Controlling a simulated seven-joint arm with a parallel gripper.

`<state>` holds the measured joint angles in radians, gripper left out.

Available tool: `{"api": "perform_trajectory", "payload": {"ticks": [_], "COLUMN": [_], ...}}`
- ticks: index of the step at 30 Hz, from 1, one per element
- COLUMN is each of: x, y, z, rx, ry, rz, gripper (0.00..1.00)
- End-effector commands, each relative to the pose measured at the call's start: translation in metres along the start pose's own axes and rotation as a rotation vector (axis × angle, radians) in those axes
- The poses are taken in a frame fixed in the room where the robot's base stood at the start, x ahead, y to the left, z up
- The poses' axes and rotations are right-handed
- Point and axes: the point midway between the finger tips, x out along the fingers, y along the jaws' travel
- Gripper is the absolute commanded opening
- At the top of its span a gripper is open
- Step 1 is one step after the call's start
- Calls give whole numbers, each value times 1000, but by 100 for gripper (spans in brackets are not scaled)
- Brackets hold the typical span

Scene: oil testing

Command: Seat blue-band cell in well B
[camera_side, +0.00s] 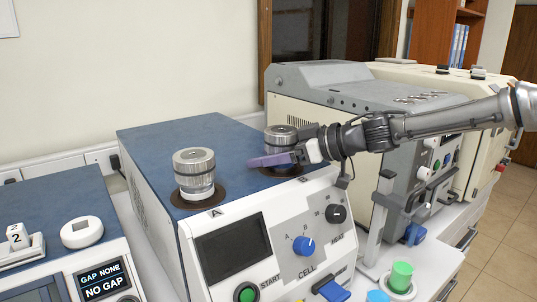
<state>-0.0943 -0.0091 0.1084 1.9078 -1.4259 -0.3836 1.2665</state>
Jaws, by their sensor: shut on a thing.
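A cell with a ribbed metal cap (280,135) is at the rear well, B, of the blue-topped tester (215,137). My gripper (274,157) reaches in from the right and is shut on this cell. A purple finger crosses in front of its lower part, so its band is hidden. The dark ring of well B (291,171) shows below the finger. I cannot tell whether the cell's base is down in the well or just above it. A second metal-capped cell (194,168) with a clear lower part stands upright at well A, marked by its label.
The tester's front has a dark screen (233,249), a green START button (247,292) and a blue selector knob (304,246). A grey instrument (340,82) stands close behind. A green-capped item (401,276) is at lower right. The tester's rear left top is clear.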

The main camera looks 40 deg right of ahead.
Motion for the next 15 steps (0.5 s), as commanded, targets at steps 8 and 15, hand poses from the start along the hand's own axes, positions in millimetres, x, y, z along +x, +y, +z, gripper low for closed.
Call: {"api": "perform_trajectory", "payload": {"ticks": [8, 15], "x": [1, 1], "y": [0, 0], "z": [2, 3], "rx": [-2, -1], "ry": [5, 4], "rz": [0, 0], "gripper": [0, 99]}}
